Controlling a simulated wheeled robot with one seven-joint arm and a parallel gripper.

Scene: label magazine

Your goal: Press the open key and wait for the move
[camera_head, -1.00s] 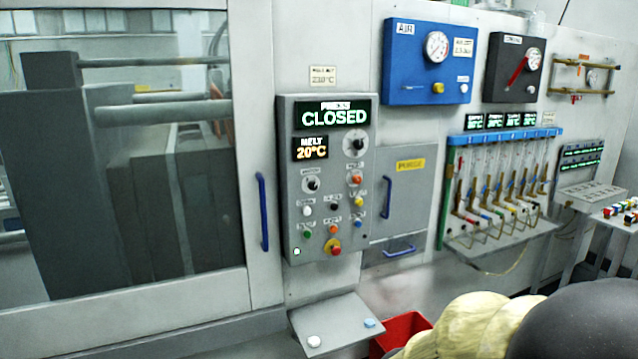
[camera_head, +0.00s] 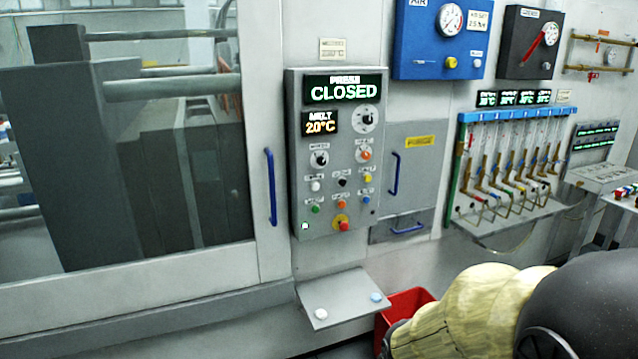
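The grey control panel (camera_head: 298,140) stands upright on the machine front, with a press display (camera_head: 343,92) that reads CLOSED and a smaller display (camera_head: 320,123) that reads MELT 20°C. Below its knobs are small coloured keys: white (camera_head: 315,186), black (camera_head: 343,182), yellow (camera_head: 367,178), green (camera_head: 315,208), orange (camera_head: 340,203) and blue (camera_head: 366,199). The key labels are too small to read, so I cannot tell which is the open key. Behind the window at left, the dark press blocks (camera_head: 90,165) show. My gripper is not in view; nothing touches the keys.
A red stop button (camera_head: 343,225) sits low on the panel. A blue door handle (camera_head: 271,187) is left of it. A sloped shelf (camera_head: 345,298) with two round buttons juts out below, beside a red bin (camera_head: 405,300). A yellow-and-black rounded form fills the lower right.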

